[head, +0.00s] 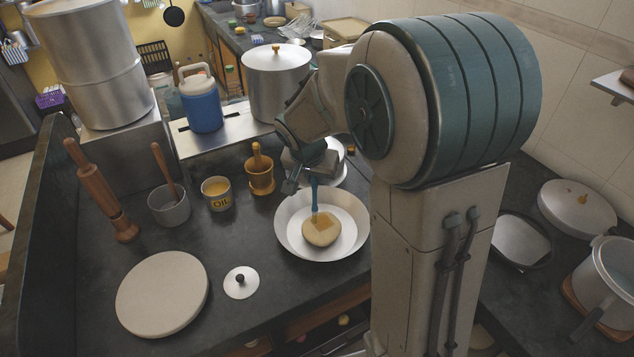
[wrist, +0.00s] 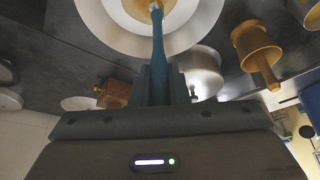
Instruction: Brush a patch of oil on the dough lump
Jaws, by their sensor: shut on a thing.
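The dough lump (head: 319,235) is a pale round mound in a wide steel dish (head: 350,245) on the dark counter. A square, yellowish patch (head: 323,219) shows on its top. My gripper (head: 304,181) is above the dish, shut on a teal brush (head: 315,193) held upright. In the wrist view the brush (wrist: 161,50) runs from between the fingers (wrist: 160,90) to the dough (wrist: 137,7) at the top edge. The bristle end is at the patch; I cannot tell how firmly it touches. The oil cup (head: 217,196), marked OIL, stands to the left.
A wooden mortar with pestle (head: 259,175), a grey pot with a wooden handle (head: 169,207) and a rolling pin (head: 103,190) stand left. A round board (head: 162,292) and a small lid (head: 240,284) lie in front. A large pot (head: 275,85) stands behind.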

